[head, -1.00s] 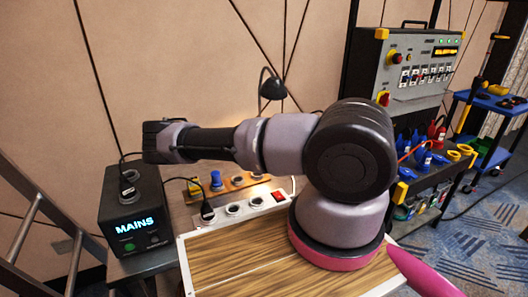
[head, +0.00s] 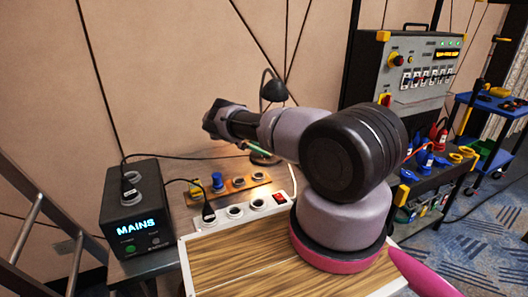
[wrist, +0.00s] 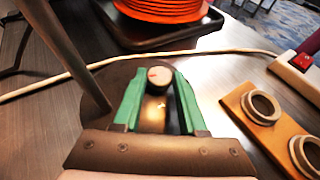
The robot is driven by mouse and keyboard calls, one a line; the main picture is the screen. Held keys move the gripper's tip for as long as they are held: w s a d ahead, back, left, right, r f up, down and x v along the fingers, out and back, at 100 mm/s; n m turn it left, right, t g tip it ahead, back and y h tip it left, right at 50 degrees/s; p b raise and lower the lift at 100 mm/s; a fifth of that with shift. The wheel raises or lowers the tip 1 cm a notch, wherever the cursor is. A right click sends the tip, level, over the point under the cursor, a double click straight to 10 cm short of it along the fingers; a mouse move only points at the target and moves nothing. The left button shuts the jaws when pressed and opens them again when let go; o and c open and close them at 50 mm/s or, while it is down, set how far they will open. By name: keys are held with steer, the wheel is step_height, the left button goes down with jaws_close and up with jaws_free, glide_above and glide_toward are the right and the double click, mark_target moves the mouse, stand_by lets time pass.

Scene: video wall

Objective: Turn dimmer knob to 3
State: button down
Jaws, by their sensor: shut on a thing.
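No scale number is readable. In the head view the black lamp (head: 272,88) stands behind my arm. My gripper is mostly hidden there behind the arm, with a bit of green showing above the lamp base.
A wooden socket board (head: 262,180) and a white power strip (head: 222,226) lie close in front of the lamp. The MAINS box (head: 133,205) stands at left. An orange cable coil (wrist: 160,8) lies on a dark tray behind the lamp. A white cable crosses the table.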

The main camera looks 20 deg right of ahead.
steer(key=shift+f, duration=0.15)
stand_by(0.3)
steer(key=shift+c, duration=2.2)
jaws_free()
step_height(320, 180, up, 10)
